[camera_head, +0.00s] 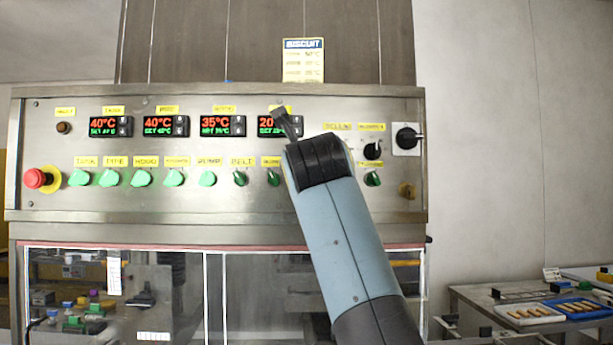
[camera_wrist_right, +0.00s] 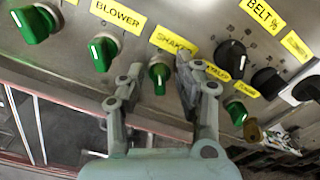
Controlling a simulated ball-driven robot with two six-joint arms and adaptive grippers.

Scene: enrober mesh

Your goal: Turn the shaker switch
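The shaker switch (camera_wrist_right: 160,78) is a green knob with a white line, under a yellow label reading SHAKER (camera_wrist_right: 174,41) in the right wrist view. My right gripper (camera_wrist_right: 158,70) is open, with one finger on each side of the knob. A gap shows on the left; whether the right finger touches cannot be told. In the head view my right arm covers the switch, and only a grey piece of the gripper (camera_head: 286,123) shows. My left gripper is not in view.
The green blower switch (camera_wrist_right: 102,53) sits left of the shaker switch. Black knobs (camera_wrist_right: 231,58) and another green switch (camera_wrist_right: 236,112) sit to its right. A red emergency button (camera_head: 38,178) is at the panel's far left. A table with trays (camera_head: 530,313) stands at right.

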